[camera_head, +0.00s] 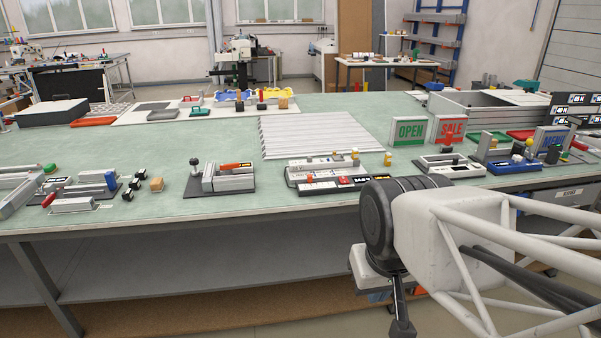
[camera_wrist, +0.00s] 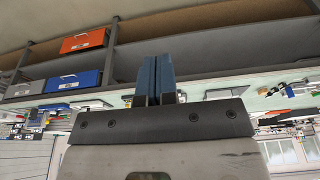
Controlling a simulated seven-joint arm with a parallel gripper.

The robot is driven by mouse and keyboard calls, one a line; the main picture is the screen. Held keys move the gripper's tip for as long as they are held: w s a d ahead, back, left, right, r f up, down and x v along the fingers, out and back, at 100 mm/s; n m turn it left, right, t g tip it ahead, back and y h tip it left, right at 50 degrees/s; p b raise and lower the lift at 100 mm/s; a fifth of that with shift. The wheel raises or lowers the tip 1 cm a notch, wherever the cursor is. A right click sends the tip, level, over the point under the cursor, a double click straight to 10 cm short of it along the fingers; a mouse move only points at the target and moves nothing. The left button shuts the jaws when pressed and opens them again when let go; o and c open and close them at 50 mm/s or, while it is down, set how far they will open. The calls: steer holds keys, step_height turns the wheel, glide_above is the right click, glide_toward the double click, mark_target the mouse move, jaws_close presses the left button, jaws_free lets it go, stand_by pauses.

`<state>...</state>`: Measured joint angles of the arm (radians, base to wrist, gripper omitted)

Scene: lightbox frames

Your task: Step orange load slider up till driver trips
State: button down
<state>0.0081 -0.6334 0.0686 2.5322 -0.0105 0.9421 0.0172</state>
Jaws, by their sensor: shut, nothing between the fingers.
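A low grey device (camera_head: 292,178) stands near the front edge of the table in the head view. A small orange piece (camera_head: 310,179) sits on its front strip, beside red and black labels; this looks like the slider, but it is too small to read its position. Another grey fixture (camera_head: 228,183) to its left carries an orange bar (camera_head: 236,165). My gripper (camera_head: 402,329) hangs in front of the table, below its edge and right of the device, touching nothing. In the wrist view its blue-tipped fingers (camera_wrist: 157,78) are together and empty.
The green table (camera_head: 150,215) holds several other fixtures along its front. OPEN (camera_head: 410,131) and SALE (camera_head: 447,130) signs stand behind at the right. A ribbed grey sheet (camera_head: 315,135) lies mid-table. Red (camera_wrist: 84,41) and blue (camera_wrist: 66,82) bins show in the wrist view.

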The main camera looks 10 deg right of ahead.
stand_by(0.3)
steer(key=c, duration=1.5)
jaws_free()
steer(key=o, duration=0.5)
steer(key=shift+w+r, duration=0.3)
steer(key=shift+w, duration=0.2)
steer(key=w+r, duration=0.3)
steer(key=w, duration=0.6)
steer(key=w+r, duration=0.3)
steer(key=w, duration=0.7)
steer(key=shift+d+g, duration=0.3)
steer(key=shift+d, duration=0.05)
steer(key=g, duration=0.2)
glide_above(310, 176)
steer(key=f, duration=2)
steer(key=shift+s, duration=0.3)
steer(key=shift+w+f, duration=0.4)
steer(key=shift+w, duration=0.05)
